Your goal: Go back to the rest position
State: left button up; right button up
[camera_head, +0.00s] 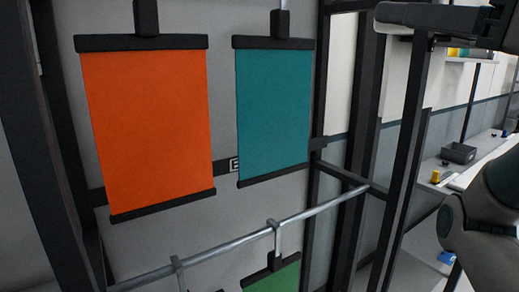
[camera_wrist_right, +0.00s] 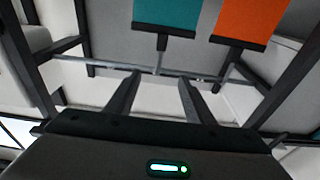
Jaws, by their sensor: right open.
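My right gripper (camera_head: 402,20) is at the top right of the head view, its dark fingers pointing left. In the right wrist view its two fingers (camera_wrist_right: 158,84) stand apart with nothing between them. An orange sheet (camera_head: 148,128) and a teal sheet (camera_head: 273,112) hang on dark hangers at the rack, to the left of the gripper and apart from it. The wrist view shows the teal sheet (camera_wrist_right: 167,14) and the orange sheet (camera_wrist_right: 250,18) upside down, beyond the fingers. My left gripper is not in view.
A lower metal rail (camera_head: 240,243) crosses the rack, with a green sheet (camera_head: 272,276) hanging from it, partly cut off. Dark upright posts (camera_head: 402,150) stand right of the sheets. A counter with a grey bin (camera_head: 458,153) is at the far right.

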jog(key=w+f+m+g+h, duration=0.1)
jog(key=w+f+m+h, duration=0.1)
jog(key=w+f, duration=0.65)
jog(key=w+f+m+g+h, duration=0.1)
jog(key=w+f+h, duration=0.15)
jog(key=f, duration=1.15)
notch_tip(320, 180, down, 28)
jog(key=m+g+h, duration=0.2)
jog(key=g, duration=0.1)
jog(key=s+d+f+g+h, duration=0.1)
jog(key=s+f+g, duration=0.1)
jog(key=s+f, duration=0.65)
jog(key=s+d+f+g+h, duration=0.15)
jog(key=s+f, duration=0.35)
jog(key=f, duration=0.6)
jog(key=s+f+g+h, duration=0.1)
jog(key=s+f+g, duration=0.1)
jog(key=s+f, duration=0.6)
jog(key=s+f+g, duration=0.2)
jog(key=s+f, duration=0.3)
jog(key=s, duration=0.7)
notch_tip(320, 180, down, 31)
jog(key=s+g+b, duration=0.2)
jog(key=s+d+f, duration=0.3)
jog(key=s+f, duration=1.4)
jog(key=shift+s+d+f+n+g+h+b, duration=0.15)
jog(key=shift+s+f+n+g+h+b, duration=0.05)
jog(key=shift+n+g+h+b, duration=0.2)
